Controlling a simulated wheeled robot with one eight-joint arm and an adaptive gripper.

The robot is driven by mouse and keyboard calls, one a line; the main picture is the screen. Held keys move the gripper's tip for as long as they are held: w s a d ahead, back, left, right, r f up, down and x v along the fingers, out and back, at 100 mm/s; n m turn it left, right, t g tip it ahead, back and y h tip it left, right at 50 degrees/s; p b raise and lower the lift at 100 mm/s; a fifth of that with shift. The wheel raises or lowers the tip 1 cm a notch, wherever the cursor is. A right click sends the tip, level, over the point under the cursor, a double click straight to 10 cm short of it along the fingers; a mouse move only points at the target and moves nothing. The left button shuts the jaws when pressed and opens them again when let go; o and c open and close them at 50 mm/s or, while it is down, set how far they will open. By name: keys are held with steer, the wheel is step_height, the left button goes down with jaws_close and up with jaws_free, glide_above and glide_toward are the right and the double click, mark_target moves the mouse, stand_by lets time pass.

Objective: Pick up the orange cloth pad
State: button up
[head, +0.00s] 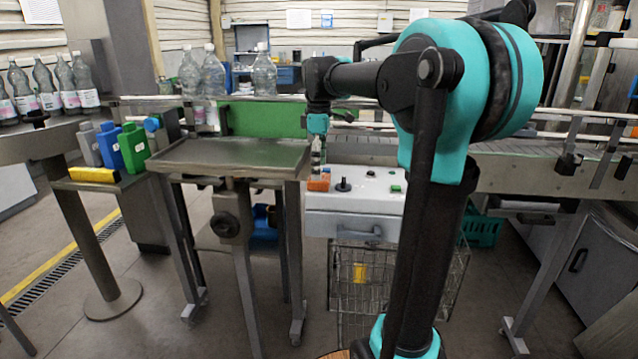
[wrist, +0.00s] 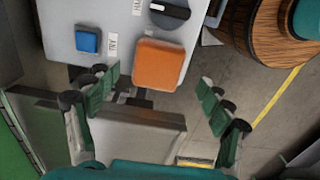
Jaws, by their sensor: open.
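The orange cloth pad (wrist: 159,64) lies on the light grey control panel top (wrist: 110,15) near its edge in the wrist view. In the head view the orange pad (head: 319,182) sits at the left end of the white panel (head: 365,185). My gripper (wrist: 158,90) is open, with its green fingers spread on either side, and the pad shows between and beyond the fingertips. In the head view my gripper (head: 318,140) points down over the pad and partly hides its upper side. Nothing is seen held between the fingers.
A black rotary knob (wrist: 170,12) and a blue square button (wrist: 88,40) stand close to the pad. A metal tray table (head: 232,158) is left of the panel. Blue and green bottles (head: 132,147) stand further left. A wire basket (head: 362,285) is below the panel.

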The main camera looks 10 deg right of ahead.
steer(key=shift+w+f, duration=0.15)
steer(key=shift+f, duration=1.8)
steer(key=shift+c, duration=0.6)
steer(key=c, duration=1.1)
steer(key=shift+r, duration=0.15)
step_height(320, 180, up, 20)
steer(key=shift+f, duration=0.1)
